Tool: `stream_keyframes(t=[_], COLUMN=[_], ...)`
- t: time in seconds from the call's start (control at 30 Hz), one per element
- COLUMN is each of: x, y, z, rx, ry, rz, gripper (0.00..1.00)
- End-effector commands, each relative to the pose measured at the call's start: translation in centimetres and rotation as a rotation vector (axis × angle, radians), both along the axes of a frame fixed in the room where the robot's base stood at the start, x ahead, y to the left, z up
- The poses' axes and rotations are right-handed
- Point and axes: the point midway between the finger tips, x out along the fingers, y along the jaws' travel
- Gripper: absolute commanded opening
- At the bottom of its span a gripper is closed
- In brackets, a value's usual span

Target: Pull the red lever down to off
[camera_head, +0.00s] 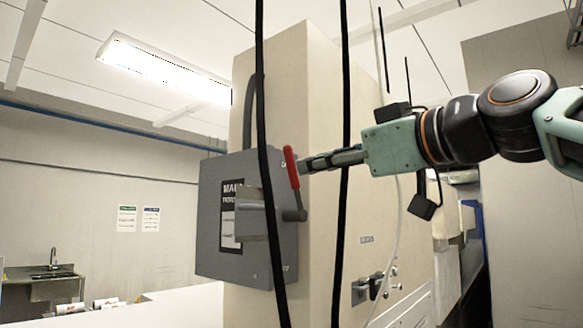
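The red lever (291,167) is on the right side of a grey switch box (220,240) mounted on a beige column. Its red grip points upward, tilted slightly left, above a dark pivot (294,215). My gripper (304,164) reaches in from the right, with its fingertips at the lever's grip at about mid-height. I cannot tell whether the fingers touch the lever or close around it. The fingers are seen edge-on, so their opening is hidden.
Two black cables hang in front of the column (315,100), one across the box. A grey-brown plate (250,213) sits left of the pivot. A small latch fitting (374,287) is lower right. A sink counter (45,283) stands far left.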

Motion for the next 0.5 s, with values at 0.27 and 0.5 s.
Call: stream_keyframes(t=[0.27, 0.5], x=[4.0, 5.7], y=[3.6, 4.8], z=[0.1, 0.0], rx=[-0.003, 0.0], ry=[0.003, 0.002], rz=[0.003, 0.001], gripper=[0.29, 0.29])
